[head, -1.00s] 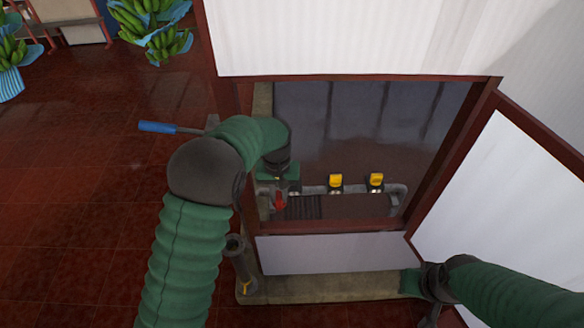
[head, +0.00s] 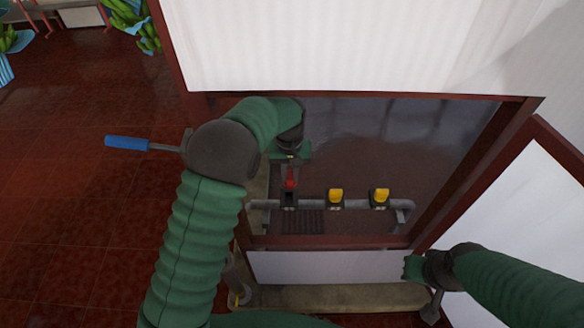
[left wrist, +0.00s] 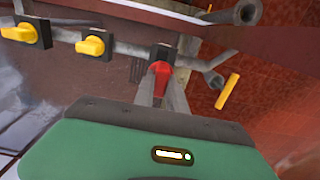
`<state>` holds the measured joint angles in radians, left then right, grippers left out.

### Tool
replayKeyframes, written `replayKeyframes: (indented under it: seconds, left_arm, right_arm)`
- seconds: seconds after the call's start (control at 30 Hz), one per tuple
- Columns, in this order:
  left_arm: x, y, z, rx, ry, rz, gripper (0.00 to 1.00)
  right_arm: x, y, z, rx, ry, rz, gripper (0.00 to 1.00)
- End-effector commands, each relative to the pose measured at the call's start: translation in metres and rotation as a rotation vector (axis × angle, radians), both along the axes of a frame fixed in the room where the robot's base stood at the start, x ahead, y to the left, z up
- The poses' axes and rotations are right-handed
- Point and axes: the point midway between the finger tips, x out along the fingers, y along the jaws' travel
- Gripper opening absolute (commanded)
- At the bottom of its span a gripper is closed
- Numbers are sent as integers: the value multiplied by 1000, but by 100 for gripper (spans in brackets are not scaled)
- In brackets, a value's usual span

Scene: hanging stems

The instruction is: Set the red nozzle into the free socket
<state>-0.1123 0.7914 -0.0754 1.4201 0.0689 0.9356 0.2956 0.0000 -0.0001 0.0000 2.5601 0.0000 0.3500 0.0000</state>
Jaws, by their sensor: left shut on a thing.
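The red nozzle (head: 290,178) is at the dark left socket (head: 289,200) on the grey pipe, in the head view. My left gripper (head: 290,168) is shut on the nozzle, its fingers partly hidden by my wrist. In the left wrist view the red nozzle (left wrist: 161,79) is between my grey fingers, with the black socket (left wrist: 164,54) right behind it. I cannot tell whether it touches or sits in the socket. Two yellow nozzles (head: 335,196) (head: 379,196) sit in the other sockets. My right gripper (head: 430,275) is at the lower right, away from the pipe; its jaws are unclear.
The pipe (head: 358,205) lies inside a red-framed opening, above a white lower panel (head: 330,265). White panels stand above and to the right. A blue-handled rod (head: 127,143) sticks out left of my left arm. Open tiled floor (head: 70,210) lies left.

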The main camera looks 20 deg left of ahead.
Motion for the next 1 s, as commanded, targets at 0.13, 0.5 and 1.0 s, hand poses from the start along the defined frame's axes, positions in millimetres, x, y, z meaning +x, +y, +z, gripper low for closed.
replayKeyframes:
  seconds: [0.13, 0.5, 1.0]
  left_arm:
    - [1, 2, -9, 1, -2, 4, 0]
    - [1, 1, -52, 1, -1, 3, 0]
    - [1, 1, -63, 0, -1, 3, 0]
  right_arm:
    - [0, 0, -9, 0, 0, 0, 0]
    - [0, 0, -48, 0, 0, 0, 0]
    - [0, 0, -48, 0, 0, 0, 0]
